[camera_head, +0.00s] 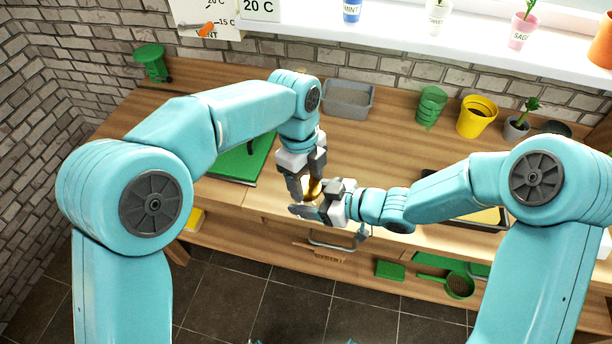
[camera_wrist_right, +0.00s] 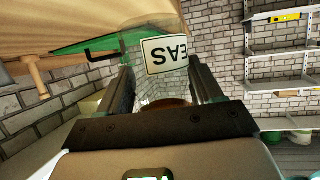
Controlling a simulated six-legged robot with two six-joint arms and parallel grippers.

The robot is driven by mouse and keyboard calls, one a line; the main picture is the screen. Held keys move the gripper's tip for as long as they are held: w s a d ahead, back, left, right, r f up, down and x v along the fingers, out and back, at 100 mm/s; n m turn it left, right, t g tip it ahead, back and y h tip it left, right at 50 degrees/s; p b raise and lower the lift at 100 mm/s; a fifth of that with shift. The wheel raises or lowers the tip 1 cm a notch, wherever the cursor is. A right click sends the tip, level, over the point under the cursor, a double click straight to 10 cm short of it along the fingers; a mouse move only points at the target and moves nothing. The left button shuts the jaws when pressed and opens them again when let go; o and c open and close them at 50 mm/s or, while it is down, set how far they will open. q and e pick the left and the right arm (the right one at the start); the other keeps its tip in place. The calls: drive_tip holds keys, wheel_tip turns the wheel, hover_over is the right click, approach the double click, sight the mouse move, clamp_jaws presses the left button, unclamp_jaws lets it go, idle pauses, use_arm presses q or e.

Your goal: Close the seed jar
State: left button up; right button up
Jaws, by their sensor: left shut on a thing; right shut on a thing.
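The seed jar (camera_wrist_right: 160,60) is clear glass with a white label, upside down in the right wrist view, on which "EAS" can be read. It stands between the fingers of my right gripper (camera_wrist_right: 165,88), which is shut on it. In the head view my right gripper (camera_head: 312,211) comes in from the right, close under the left one. My left gripper (camera_head: 306,188) points down, shut on a small golden thing (camera_head: 315,187) that looks like the lid. A brown round part (camera_wrist_right: 180,102) shows at the jar's end. Whether lid and jar touch is hidden.
Both grippers are over the front edge of the wooden bench (camera_head: 380,140). A grey tray (camera_head: 348,98), green pots (camera_head: 431,105) and a yellow pot (camera_head: 476,117) stand at the back. A green mat (camera_head: 240,160) lies left.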

use_arm(q)
drive_tip(key=shift+f, duration=0.15)
drive_tip(key=m, duration=0.6)
drive_tip(key=shift+d+m+y, duration=0.1)
drive_tip(key=shift+m+y, duration=0.2)
drive_tip(key=o, duration=1)
drive_tip(key=shift+r, duration=2.25)
